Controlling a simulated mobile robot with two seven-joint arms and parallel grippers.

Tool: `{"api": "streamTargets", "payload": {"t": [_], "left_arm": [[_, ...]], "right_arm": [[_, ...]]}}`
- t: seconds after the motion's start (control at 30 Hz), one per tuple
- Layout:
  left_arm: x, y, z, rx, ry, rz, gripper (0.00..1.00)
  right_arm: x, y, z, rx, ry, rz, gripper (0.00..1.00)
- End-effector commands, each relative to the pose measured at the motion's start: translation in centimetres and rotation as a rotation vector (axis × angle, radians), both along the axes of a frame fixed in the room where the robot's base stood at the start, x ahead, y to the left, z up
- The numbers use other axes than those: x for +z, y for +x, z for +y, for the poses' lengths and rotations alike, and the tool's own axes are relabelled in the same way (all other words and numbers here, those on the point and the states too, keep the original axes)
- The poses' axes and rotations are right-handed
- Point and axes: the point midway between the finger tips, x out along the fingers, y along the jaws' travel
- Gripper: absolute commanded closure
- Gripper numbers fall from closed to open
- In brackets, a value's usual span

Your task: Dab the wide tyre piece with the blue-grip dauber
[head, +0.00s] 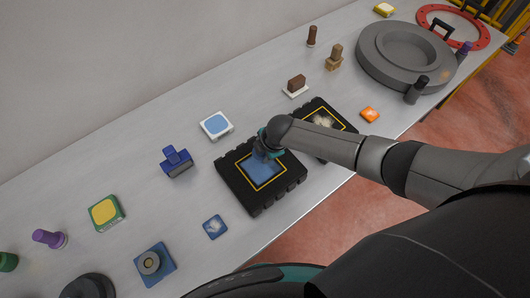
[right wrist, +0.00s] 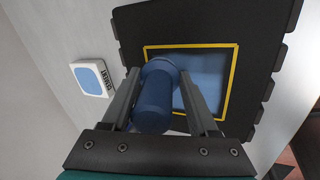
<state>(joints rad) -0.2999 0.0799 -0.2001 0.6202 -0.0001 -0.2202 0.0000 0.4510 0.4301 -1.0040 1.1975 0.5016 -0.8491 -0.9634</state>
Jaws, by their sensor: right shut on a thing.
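The wide tyre piece (head: 235,188) is a black block with notched edges and a yellow-framed blue patch, lying on the grey table near its front edge. It also fills the upper right of the right wrist view (right wrist: 205,25). My right gripper (head: 265,150) is over its far part. In the right wrist view its fingers are shut on the blue-grip dauber (right wrist: 154,108), a dark blue cylinder with a wider head end towards the patch. The head is over the left part of the patch; I cannot tell whether it touches. My left gripper is not in view.
A second tyre piece (head: 346,122) lies close to the right, partly behind my arm. A white pad with blue top (head: 216,125), a blue stamp (head: 176,162) and a small blue tile (head: 215,227) stand nearby. A large grey wheel (head: 405,75) stands at the far right.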

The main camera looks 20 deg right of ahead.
Motion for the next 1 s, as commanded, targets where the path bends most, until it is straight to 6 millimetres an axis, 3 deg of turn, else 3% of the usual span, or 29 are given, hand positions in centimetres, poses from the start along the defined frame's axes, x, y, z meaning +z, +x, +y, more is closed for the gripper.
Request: {"api": "streamTargets", "payload": {"t": [1.0], "left_arm": [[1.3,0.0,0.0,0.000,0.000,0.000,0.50]], "right_arm": [[-0.2,-1.8,-0.6,0.000,0.000,0.002,1.00]]}}
